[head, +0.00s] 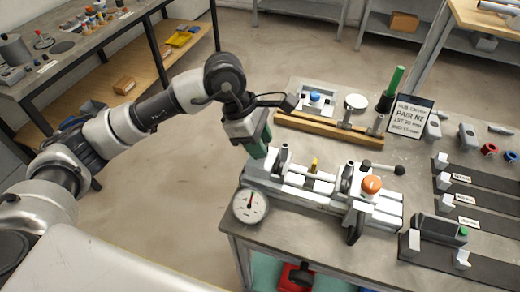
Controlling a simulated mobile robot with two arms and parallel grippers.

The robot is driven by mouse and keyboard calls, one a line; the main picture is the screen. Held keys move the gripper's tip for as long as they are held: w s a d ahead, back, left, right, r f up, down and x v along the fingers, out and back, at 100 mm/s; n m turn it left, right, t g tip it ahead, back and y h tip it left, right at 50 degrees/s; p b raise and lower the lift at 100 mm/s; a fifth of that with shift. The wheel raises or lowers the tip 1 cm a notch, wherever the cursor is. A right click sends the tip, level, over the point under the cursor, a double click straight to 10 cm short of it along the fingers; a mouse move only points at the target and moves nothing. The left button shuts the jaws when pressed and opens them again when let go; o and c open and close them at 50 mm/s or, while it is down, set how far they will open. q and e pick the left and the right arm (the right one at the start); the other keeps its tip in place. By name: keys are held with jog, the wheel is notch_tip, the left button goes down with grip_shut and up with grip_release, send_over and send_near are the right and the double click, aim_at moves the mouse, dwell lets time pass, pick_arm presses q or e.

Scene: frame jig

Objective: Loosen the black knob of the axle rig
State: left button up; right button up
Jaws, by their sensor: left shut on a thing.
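The axle rig (320,186) is a pale metal rail assembly on the grey workbench, with an orange knob (371,184) at its right part and a brass-coloured pin (315,165) in its middle. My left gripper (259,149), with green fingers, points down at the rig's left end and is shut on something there. The fingers hide what they hold, so I cannot tell whether it is the black knob. A black handle (354,233) sticks out at the rig's front right, and a black ball-ended rod (382,167) lies behind it. My right gripper is not in view.
A round dial gauge (250,205) is at the bench's front left corner, close to the rig. A wooden bar (320,130), a green-handled tool (391,88) and a sign (409,115) stand behind. Dark strips with pale blocks (470,200) fill the right side.

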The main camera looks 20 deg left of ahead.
pick_arm(q)
jog(key=n+b, duration=0.1)
jog(key=n+t+b, duration=0.1)
jog(key=n+b, duration=0.1)
jog(key=shift+f+n, duration=0.2)
jog(key=shift+n, duration=0.1)
jog(key=shift+s+r+n+t+y+b, duration=0.1)
jog(key=shift+n+t+y+b, duration=0.25)
jog(key=shift+n+b, duration=0.45)
jog(key=shift+r+n+t+y+b, duration=0.15)
jog(key=shift+n+t+b, duration=0.4)
jog(key=shift+n, duration=0.35)
jog(key=o, duration=0.9)
jog(key=shift+r, duration=0.1)
jog(key=v, duration=1)
jog(key=shift+a+r, duration=0.1)
jog(key=shift+r, duration=0.2)
